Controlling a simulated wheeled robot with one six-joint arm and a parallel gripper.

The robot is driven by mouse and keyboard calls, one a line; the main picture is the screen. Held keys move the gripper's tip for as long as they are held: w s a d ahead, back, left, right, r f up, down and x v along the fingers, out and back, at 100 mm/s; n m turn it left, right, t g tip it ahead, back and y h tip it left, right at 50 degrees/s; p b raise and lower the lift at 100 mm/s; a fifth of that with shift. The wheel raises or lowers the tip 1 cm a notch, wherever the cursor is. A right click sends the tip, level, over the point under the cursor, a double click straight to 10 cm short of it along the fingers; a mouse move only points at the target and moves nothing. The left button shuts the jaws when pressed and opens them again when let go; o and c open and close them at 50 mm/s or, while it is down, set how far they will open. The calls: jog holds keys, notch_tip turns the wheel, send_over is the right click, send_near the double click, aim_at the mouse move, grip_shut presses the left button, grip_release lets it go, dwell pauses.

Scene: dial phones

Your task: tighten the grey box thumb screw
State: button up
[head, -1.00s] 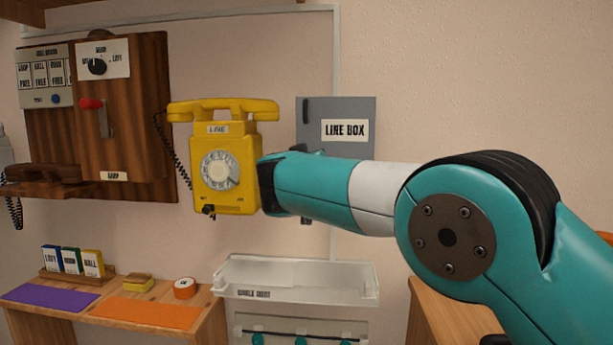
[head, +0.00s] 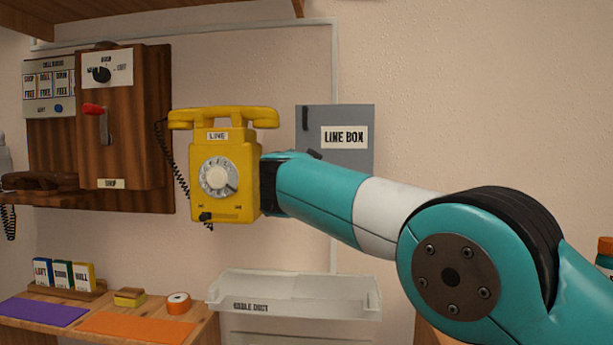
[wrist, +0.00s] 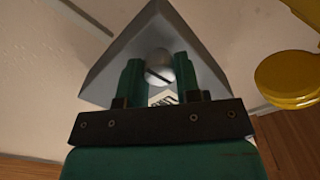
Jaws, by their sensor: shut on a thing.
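The grey box (head: 355,165), labelled LINE BOX, is on the wall right of the yellow phone in the head view. My arm covers its lower part there. The thumb screw (wrist: 158,68), a round silver head with a slot, sits on that face. My gripper (wrist: 158,72) has its two green fingers on either side of the screw head, shut on it. The screw and fingertips are hidden in the head view.
The yellow dial phone (head: 228,190) hangs close left of my wrist. It also shows at the wrist view's upper right (wrist: 290,78). A white cable duct tray (head: 300,300) is below my arm. A wooden phone panel (head: 130,130) is at left. The wall right of the box is clear.

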jog(key=shift+m, duration=0.5)
jog(key=o, duration=0.9)
jog(key=shift+o, duration=0.2)
jog(key=s+b, duration=0.4)
jog(key=s, duration=1.3)
jog(key=shift+s+a, duration=0.2)
jog(key=shift+a, duration=0.1)
